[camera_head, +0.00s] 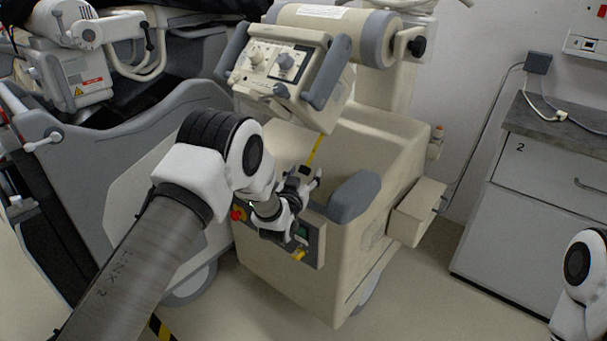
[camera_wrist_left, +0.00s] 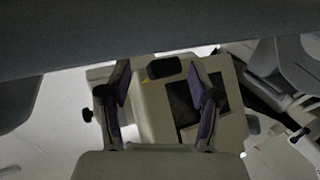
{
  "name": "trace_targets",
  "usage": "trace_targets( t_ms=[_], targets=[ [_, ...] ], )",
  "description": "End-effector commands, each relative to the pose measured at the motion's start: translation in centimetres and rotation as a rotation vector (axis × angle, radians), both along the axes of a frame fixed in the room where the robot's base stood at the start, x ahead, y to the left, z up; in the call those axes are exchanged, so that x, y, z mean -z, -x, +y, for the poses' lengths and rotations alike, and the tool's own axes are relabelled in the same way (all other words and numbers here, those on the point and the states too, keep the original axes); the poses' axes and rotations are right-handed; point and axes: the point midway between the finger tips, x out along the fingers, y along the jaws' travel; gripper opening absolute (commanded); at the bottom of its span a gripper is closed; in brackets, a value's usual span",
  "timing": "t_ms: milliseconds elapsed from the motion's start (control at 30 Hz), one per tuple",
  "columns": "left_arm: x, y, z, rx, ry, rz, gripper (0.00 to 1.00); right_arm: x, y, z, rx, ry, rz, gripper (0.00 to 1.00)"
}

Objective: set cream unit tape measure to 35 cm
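The cream unit (camera_head: 365,150) stands in the middle of the head view, its tilted control head (camera_head: 285,65) above the body. A yellow strip of tape (camera_head: 316,149) shows below the control head, running down toward my left gripper (camera_head: 303,174). A small dark piece with a yellow edge (camera_wrist_left: 165,67) shows between and beyond the fingers in the left wrist view. My left gripper (camera_wrist_left: 162,92) has its fingers spread there, with no contact visible on that piece. The tape's scale is too small to read. My right gripper is out of view.
A grey handle pad (camera_head: 353,196) is close to the right of my left gripper. A grey bed or cart (camera_head: 130,150) stands left; a cabinet (camera_head: 550,200) stands right. Floor between unit and cabinet is clear.

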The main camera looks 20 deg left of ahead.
Motion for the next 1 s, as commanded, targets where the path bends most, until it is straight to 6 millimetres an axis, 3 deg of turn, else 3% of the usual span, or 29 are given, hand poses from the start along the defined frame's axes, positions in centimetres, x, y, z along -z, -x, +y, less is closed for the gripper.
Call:
trace_targets(
  t_ms=[167,267,600,700,1000],
  targets=[
    [-0.1,0.3,0.0,-0.001,0.000,-0.001,0.63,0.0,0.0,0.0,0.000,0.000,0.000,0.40],
    [0.0,1.5,0.0,-0.001,0.000,0.001,0.63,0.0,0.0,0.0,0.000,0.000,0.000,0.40],
    [0.0,9.7,-0.5,0.000,-0.001,0.004,0.63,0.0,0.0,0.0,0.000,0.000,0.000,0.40],
    [0.0,11.2,-0.6,0.001,-0.001,0.002,0.63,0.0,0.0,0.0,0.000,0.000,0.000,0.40],
    [0.0,12.0,-0.6,0.000,-0.001,-0.001,0.63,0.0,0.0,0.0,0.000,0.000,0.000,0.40]
  ],
)
